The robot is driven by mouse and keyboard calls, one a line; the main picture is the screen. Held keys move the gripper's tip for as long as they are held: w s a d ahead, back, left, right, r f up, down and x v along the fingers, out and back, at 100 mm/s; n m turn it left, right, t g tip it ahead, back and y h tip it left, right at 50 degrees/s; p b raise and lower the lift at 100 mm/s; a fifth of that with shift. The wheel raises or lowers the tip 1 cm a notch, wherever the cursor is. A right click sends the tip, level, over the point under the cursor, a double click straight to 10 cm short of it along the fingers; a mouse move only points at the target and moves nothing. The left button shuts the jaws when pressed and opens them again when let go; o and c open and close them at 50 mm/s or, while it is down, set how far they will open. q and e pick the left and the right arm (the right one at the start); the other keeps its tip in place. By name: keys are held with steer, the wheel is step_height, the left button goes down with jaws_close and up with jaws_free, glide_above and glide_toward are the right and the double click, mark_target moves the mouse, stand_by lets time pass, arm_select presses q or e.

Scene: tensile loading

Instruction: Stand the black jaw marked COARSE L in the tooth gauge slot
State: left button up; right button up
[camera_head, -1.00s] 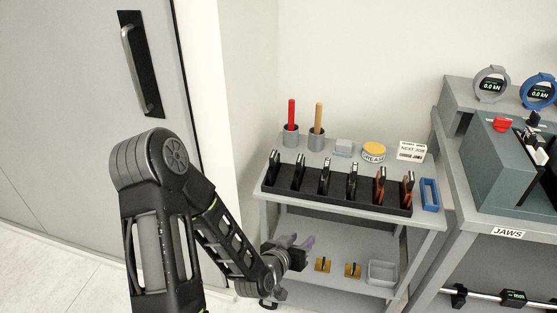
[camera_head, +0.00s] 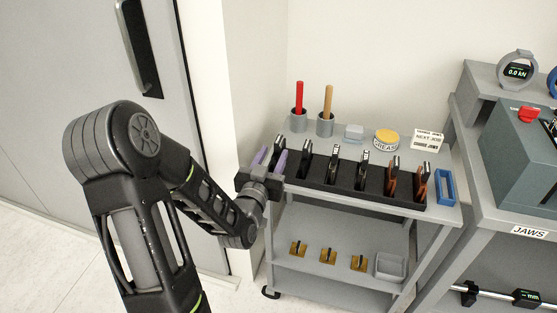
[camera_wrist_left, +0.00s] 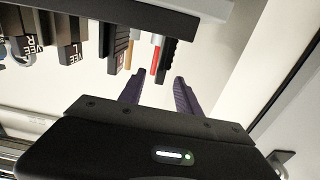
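A black rack (camera_head: 340,187) on the cart's top shelf holds a row of upright jaws, black ones at left and brown-red ones (camera_head: 420,184) at right. The leftmost black jaw (camera_head: 280,143) is closest to my left gripper (camera_head: 268,160). Its purple fingers are apart at the rack's left end. In the left wrist view a black toothed jaw (camera_wrist_left: 168,58) shows beyond the open fingertips (camera_wrist_left: 155,84), with nothing between the fingers. I cannot read COARSE L on any jaw. A blue slotted block (camera_head: 446,187) stands right of the rack; I cannot tell whether it is the tooth gauge.
Behind the rack stand two cups with red and tan handles (camera_head: 327,100), a grey block (camera_head: 354,132), a yellow-lidded grease tin (camera_head: 386,139) and a card (camera_head: 428,140). The lower shelf holds several brass pieces (camera_head: 328,256) and a grey tray (camera_head: 389,266).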

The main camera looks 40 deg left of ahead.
mark_target(276, 147)
arm_select(q)
steer(key=shift+w+f, duration=0.1)
steer(key=shift+w, duration=0.15)
steer(key=shift+a, duration=0.1)
arm_select(e)
steer(key=shift+f, duration=0.3)
arm_select(q)
steer(key=shift+w, duration=0.1)
steer(key=shift+w+a+r, duration=0.15)
steer(key=shift+w+r, duration=0.05)
steer(key=shift+w, duration=0.1)
steer(key=p+x, duration=0.1)
steer(key=x, duration=0.2)
steer(key=shift+w+a+r, duration=0.1)
steer(key=shift+w+a, duration=0.05)
steer(key=shift+w, duration=0.1)
steer(key=shift+w+a, duration=0.1)
steer(key=shift+w, duration=0.35)
arm_select(e)
steer(key=shift+r, duration=0.7)
arm_select(q)
steer(key=shift+c, duration=0.3)
